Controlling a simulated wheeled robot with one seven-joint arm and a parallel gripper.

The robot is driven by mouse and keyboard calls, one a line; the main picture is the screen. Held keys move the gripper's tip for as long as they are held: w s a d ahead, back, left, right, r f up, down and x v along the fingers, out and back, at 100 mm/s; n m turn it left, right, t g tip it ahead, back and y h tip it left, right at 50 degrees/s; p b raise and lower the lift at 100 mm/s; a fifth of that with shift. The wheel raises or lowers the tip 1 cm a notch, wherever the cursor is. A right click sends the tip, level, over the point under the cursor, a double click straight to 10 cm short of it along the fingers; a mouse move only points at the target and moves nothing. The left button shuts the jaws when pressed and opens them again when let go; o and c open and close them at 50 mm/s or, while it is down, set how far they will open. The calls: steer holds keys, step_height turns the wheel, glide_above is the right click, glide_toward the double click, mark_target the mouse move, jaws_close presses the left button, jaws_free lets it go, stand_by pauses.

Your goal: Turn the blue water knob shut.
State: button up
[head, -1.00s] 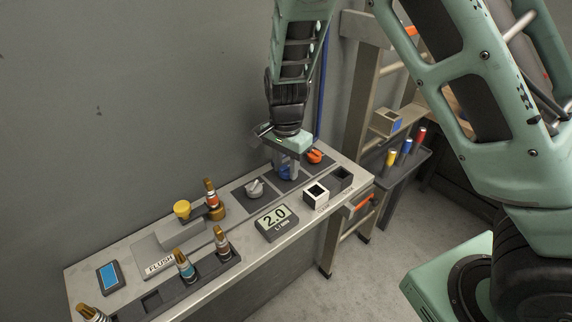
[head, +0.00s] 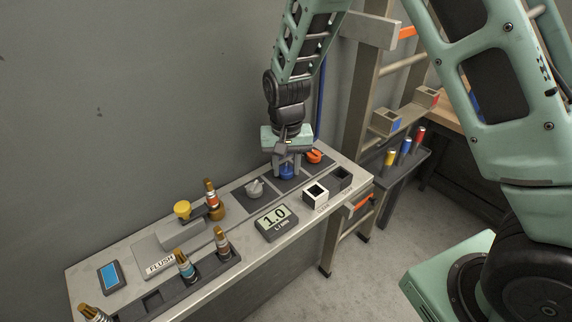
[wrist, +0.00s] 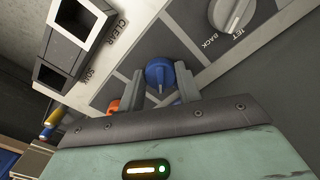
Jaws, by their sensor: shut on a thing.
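The blue water knob (head: 286,173) sits on a dark panel on the bench, between a grey knob (head: 254,188) and an orange knob (head: 314,156). My gripper (head: 287,168) points down over it, with its fingers on either side of the blue knob and shut on it. The wrist view shows the blue knob (wrist: 159,75) between the two fingers (wrist: 158,90). A display (head: 275,222) in front of the panel reads 1.0 L/min.
A white bin (head: 315,194) and a dark bin (head: 341,178) stand right of the display. Several brass-tipped nozzles and a yellow knob (head: 182,209) stand on the bench's left part. A wooden rack (head: 370,110) rises at the right behind.

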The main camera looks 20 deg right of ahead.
mark_target(287, 167)
steer(key=n, duration=0.4)
steer(key=shift+d+n, duration=0.1)
steer(key=shift+n, duration=0.2)
steer(key=n, duration=0.4)
steer(key=shift+n, duration=0.3)
steer(key=o, duration=1)
step_height(287, 167, up, 18)
steer(key=b, duration=0.1)
steer(key=shift+f, duration=0.25)
